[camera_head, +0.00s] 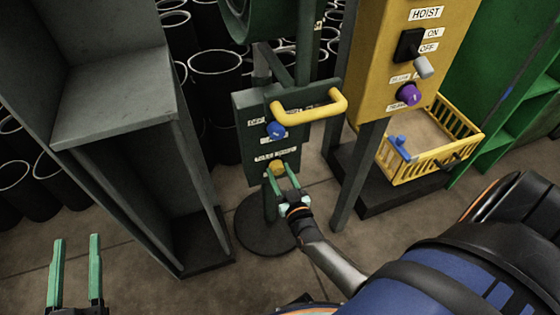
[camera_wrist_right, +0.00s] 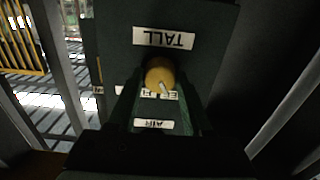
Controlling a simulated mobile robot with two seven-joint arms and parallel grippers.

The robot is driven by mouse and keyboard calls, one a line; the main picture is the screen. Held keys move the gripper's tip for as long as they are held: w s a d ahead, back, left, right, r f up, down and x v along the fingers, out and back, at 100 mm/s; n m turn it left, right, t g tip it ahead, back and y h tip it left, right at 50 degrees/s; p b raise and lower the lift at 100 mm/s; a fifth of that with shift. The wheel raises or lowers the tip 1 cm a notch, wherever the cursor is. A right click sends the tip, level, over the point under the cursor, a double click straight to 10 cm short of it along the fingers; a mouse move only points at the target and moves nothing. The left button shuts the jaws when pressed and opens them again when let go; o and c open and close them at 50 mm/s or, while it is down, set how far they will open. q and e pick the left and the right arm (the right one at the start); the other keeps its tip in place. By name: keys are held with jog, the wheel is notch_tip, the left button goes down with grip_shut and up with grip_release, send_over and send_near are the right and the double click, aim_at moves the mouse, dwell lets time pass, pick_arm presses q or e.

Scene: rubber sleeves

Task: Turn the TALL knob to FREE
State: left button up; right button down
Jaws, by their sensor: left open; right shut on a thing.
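The yellow TALL knob (camera_head: 276,167) is the lower of two knobs on a dark green panel (camera_head: 243,112). My right gripper (camera_head: 283,180) is shut on it. In the right wrist view the knob (camera_wrist_right: 158,72) sits between the fingertips, with the TALL label (camera_wrist_right: 163,38) upside down above it. A pale pointer mark on the knob slants toward the lower right in that view. Small labels (camera_wrist_right: 175,95) beside the knob are partly hidden by the fingers and too small to read surely. My left gripper (camera_head: 78,240) is open and empty at the lower left, well away from the panel.
A blue knob (camera_head: 275,130) sits above the yellow one, under a yellow handle (camera_head: 310,113). A yellow HOIST box (camera_head: 385,70) with a purple knob (camera_head: 408,95) and a yellow basket (camera_head: 430,165) stand right. A grey shelf unit (camera_head: 115,90) stands left.

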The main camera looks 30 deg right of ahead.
jog(key=shift+w, duration=0.1)
jog(key=shift+c, duration=1.6)
grip_release()
pick_arm(q)
jog(key=shift+s, duration=0.1)
pick_arm(e)
jog(key=shift+s, duration=0.2)
